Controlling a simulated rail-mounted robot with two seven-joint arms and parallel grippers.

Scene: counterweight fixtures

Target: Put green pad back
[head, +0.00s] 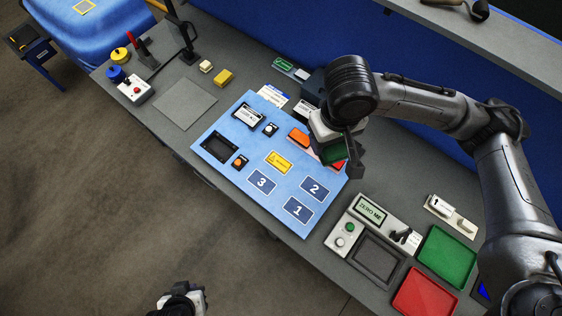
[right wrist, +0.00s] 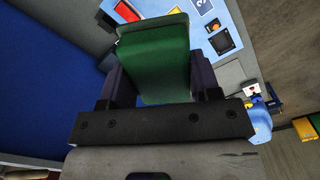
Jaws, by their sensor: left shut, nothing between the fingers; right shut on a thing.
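The green pad (head: 333,154) is in my right gripper (head: 343,158), above the right end of the blue board (head: 240,185). In the right wrist view the green pad (right wrist: 158,62) fills the space between the two fingers, apparently clear of the board. A red pad (head: 339,165) and an orange pad (head: 298,138) lie on the board beside or below it, partly hidden by the gripper. A green tray (head: 447,257) stands at the right end of the bench. My left gripper (head: 184,300) is shut and empty, at the bottom edge of the head view, away from the bench.
The board bears squares marked 1, 2 and 3, a yellow label (head: 278,162) and a dark recess (head: 219,148). A scale with a dark pan (head: 376,258) and a red tray (head: 425,292) stand near the green tray. A grey mat (head: 184,103) lies left, clear.

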